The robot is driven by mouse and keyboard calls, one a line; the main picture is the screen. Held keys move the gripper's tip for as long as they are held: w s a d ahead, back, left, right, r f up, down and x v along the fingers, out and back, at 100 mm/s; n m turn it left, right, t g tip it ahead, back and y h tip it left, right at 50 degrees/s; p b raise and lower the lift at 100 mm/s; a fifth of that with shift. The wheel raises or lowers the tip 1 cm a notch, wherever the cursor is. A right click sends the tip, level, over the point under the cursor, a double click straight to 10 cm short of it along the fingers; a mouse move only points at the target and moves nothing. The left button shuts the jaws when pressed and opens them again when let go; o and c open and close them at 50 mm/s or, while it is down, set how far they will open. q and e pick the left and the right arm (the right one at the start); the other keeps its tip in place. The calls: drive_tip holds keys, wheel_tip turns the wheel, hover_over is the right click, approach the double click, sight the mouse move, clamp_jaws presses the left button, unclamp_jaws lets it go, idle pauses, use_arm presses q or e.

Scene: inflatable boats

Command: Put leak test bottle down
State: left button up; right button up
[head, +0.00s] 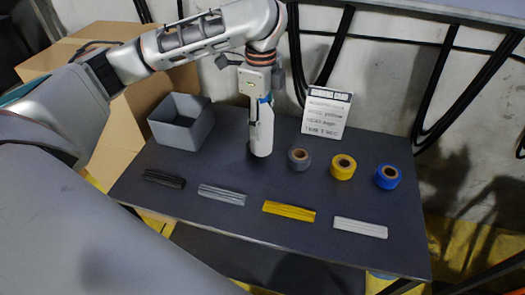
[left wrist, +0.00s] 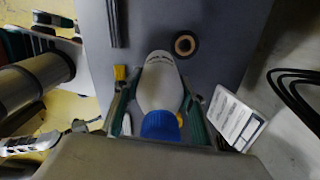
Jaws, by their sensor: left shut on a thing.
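The leak test bottle (head: 261,143) is white and upright at the back middle of the dark table (head: 225,222). Its base is at or just above the tabletop; I cannot tell if it touches. In the left wrist view the bottle (left wrist: 160,85) shows its white body and blue cap (left wrist: 160,126). My left gripper (head: 259,105) points down from above and is shut on the bottle, with a finger on either side of it (left wrist: 157,112). My right gripper is not in view.
A grey bin (head: 180,133) stands left of the bottle. Grey (head: 299,165), yellow (head: 343,174) and blue (head: 387,184) tape rolls stand to the right. A card (head: 326,113) stands behind. Black (head: 163,179), grey (head: 222,194), yellow (head: 289,211) and white strips (head: 360,228) lie in front.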

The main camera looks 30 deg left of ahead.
sight(262, 147)
use_arm(q)
wheel_tip(262, 147, down, 5)
drive_tip(key=shift+r+b, duration=0.1)
drive_tip(key=shift+b, duration=0.6)
drive_tip(key=shift+f+b, duration=0.85)
drive_tip(key=shift+f, duration=1.4)
drive_tip(key=shift+r, duration=0.15)
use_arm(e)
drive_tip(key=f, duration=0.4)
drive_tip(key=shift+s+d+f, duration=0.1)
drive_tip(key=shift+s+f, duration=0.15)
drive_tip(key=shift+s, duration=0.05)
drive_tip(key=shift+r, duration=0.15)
use_arm(q)
drive_tip(key=o, duration=1.4)
drive_tip(key=shift+o, duration=0.5)
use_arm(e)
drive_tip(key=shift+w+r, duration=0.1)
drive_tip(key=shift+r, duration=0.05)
